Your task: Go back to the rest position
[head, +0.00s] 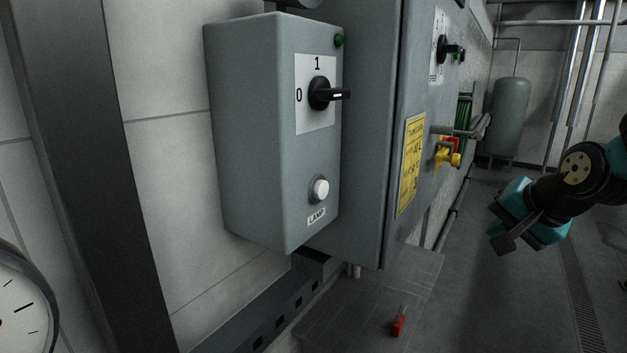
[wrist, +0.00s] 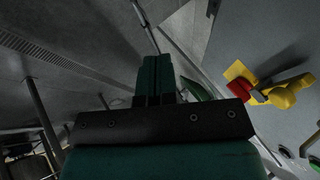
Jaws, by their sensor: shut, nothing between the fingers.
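My gripper (wrist: 155,62) shows in the wrist view with its two dark green fingers pressed together and nothing between them. In the head view my teal and black wrist reaches in from the right edge, in open air to the right of the grey cabinet (head: 372,130). The fingertips are hard to make out there. A red and yellow switch handle (head: 449,151) sits on the cabinet's face, to the left of my wrist and apart from it. The handle also shows at the right of the wrist view (wrist: 268,90), clear of my fingers.
A grey control box (head: 262,130) with a black rotary switch (head: 321,93) and a white lamp button (head: 319,190) is mounted left of the cabinet. A red item (head: 398,322) lies low at the bottom. A tank (head: 508,115) stands at the back. Floor beneath my wrist looks clear.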

